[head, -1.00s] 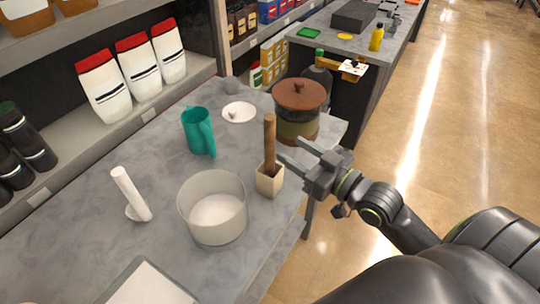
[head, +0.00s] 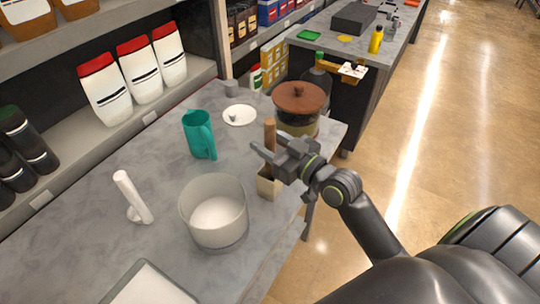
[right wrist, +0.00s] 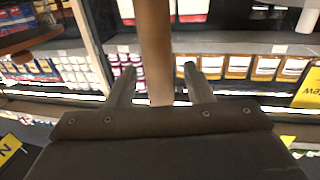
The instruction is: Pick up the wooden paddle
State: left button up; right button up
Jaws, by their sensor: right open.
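The wooden paddle (head: 269,132) stands upright in a small beige square holder (head: 268,185) near the right edge of the grey table. My right gripper (head: 262,151) is open at the paddle's shaft, above the holder. In the right wrist view the brown paddle (right wrist: 154,50) rises between the two separated fingers (right wrist: 158,82), with a gap visible on each side. Part of the paddle is hidden behind the gripper in the head view. My left gripper is not in view.
A white pot (head: 214,212) stands left of the holder. A lidded jar (head: 299,105) stands close behind the gripper.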

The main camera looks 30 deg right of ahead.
grip_shut()
dwell(0.3)
